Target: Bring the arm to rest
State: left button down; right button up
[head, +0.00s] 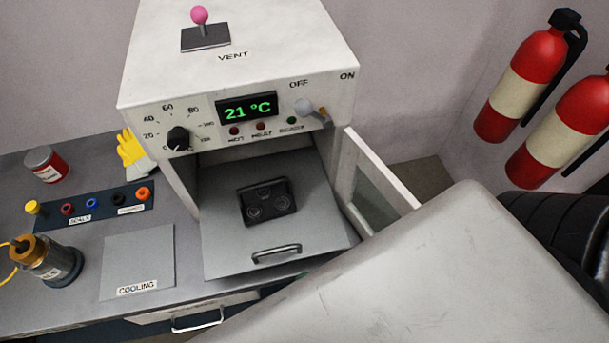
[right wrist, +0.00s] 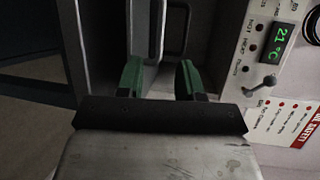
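My right arm spans the lower right of the head view as a large grey shape, and its gripper is hidden there. In the right wrist view my right gripper (right wrist: 160,72) shows two green fingers held apart with nothing seen between them. The white oven (head: 240,55) lies beyond the fingers, with its control panel (right wrist: 277,40) at right in that view. A dark handle (right wrist: 178,25) shows just past the fingers; whether they touch it is unclear. My left gripper is in neither view.
The oven door (head: 372,185) stands open. A black two-ring part (head: 267,201) lies on the handled grey tray (head: 225,260). A cooling plate (head: 138,255), a seals strip (head: 95,208), a red can (head: 46,166) and a brass-topped device (head: 45,260) are left. Fire extinguishers (head: 523,85) hang right.

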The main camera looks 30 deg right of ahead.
jog(key=s+d+f+n+g, duration=0.15)
jog(key=f+n, duration=0.25)
jog(key=f, duration=0.4)
jog(key=s+f+n+g+y, duration=0.1)
jog(key=f+n+g, duration=0.25)
jog(key=f, duration=0.45)
jog(key=s+d+f+n+g, duration=0.15)
jog(key=f+n, duration=0.25)
jog(key=f, duration=0.4)
jog(key=s+d+f+n+g+h, duration=0.1)
jog(key=s+d+f+n+g, duration=0.3)
jog(key=f, duration=0.3)
jog(key=s+d+f+n+g+h, duration=0.2)
jog(key=s+d+f+n+g, duration=0.2)
jog(key=f, duration=0.4)
jog(key=s+d, duration=0.1)
jog(key=s, duration=0.1)
jog(key=shift+s+d+n, duration=0.3)
jog(key=shift+s+n, duration=0.05)
